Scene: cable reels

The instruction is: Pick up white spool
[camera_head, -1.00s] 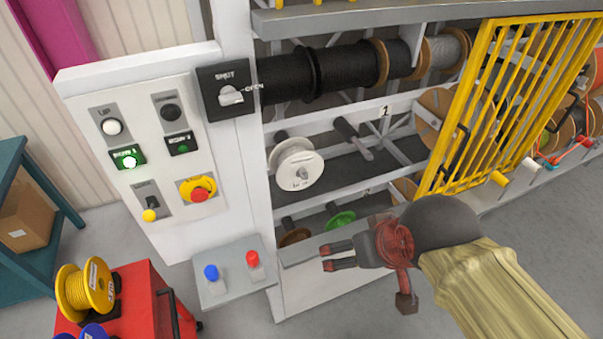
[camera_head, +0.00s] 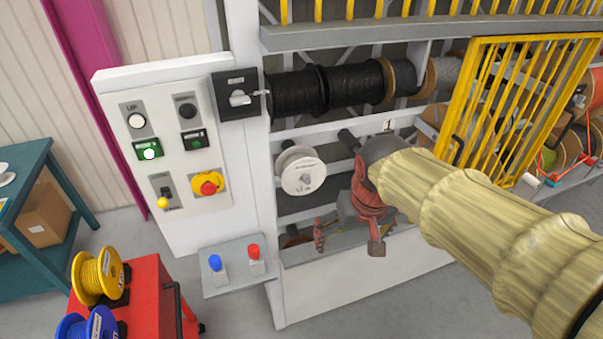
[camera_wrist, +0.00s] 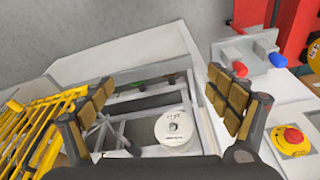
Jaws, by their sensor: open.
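The white spool (camera_head: 302,172) sits on a rod in the middle level of the rack, near the rack's left post, with its round face outward. My gripper (camera_head: 334,236) is open and empty in the head view, to the right of and lower than the spool, with its fingers pointing down. In the wrist view, the spool (camera_wrist: 174,127) shows between the two open fingers of my gripper (camera_wrist: 155,98), nearer the right finger and apart from both.
A control panel (camera_head: 170,150) stands left of the rack. A small box with blue and red buttons (camera_head: 235,270) juts out below it. A yellow barred gate (camera_head: 510,105) is at the right. A red cart (camera_head: 140,305) carries yellow and blue spools. Black cable reels (camera_head: 340,88) hang above the spool.

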